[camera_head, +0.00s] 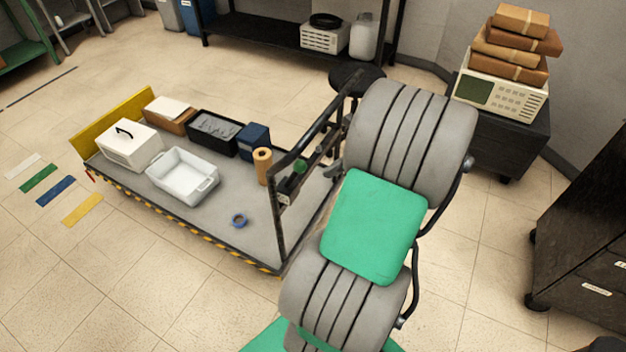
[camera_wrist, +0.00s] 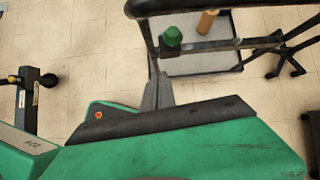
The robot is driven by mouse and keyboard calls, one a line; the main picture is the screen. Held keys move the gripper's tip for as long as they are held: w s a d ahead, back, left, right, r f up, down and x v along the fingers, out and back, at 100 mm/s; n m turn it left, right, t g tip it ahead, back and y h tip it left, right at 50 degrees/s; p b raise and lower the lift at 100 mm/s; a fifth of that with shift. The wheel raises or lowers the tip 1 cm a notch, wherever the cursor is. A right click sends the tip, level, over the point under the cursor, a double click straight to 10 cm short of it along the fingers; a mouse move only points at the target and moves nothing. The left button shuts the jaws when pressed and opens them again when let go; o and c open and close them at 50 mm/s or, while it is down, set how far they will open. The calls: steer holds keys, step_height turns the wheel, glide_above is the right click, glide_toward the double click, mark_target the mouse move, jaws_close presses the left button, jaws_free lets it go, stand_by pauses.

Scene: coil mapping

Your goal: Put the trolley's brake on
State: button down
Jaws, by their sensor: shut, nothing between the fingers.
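The trolley (camera_head: 225,215) has a flat grey deck with yellow-black striped edges and a black handle frame (camera_head: 277,215) at its right end. A green knob (camera_head: 300,167) shows at the handle frame; I take it to be the brake's. My arm hides part of the trolley's right end in the head view. How the brake is set cannot be told.
On the deck stand a white box (camera_head: 130,147), a white tub (camera_head: 190,187), a black bin (camera_head: 213,133), a blue box (camera_head: 253,141), a tan roll (camera_head: 262,166) and blue tape (camera_head: 239,220). A black stool (camera_head: 357,77) is close behind. A dark cabinet (camera_head: 585,235) stands right.

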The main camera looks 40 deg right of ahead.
steer(key=s+d+f+m, duration=0.2)
steer(key=d+m, duration=0.1)
glide_toward(294, 176)
step_height(294, 176, down, 4)
steer(key=shift+s+d+r+t, duration=0.1)
steer(key=shift+d+r+t, duration=0.05)
steer(key=shift+d+t, duration=0.15)
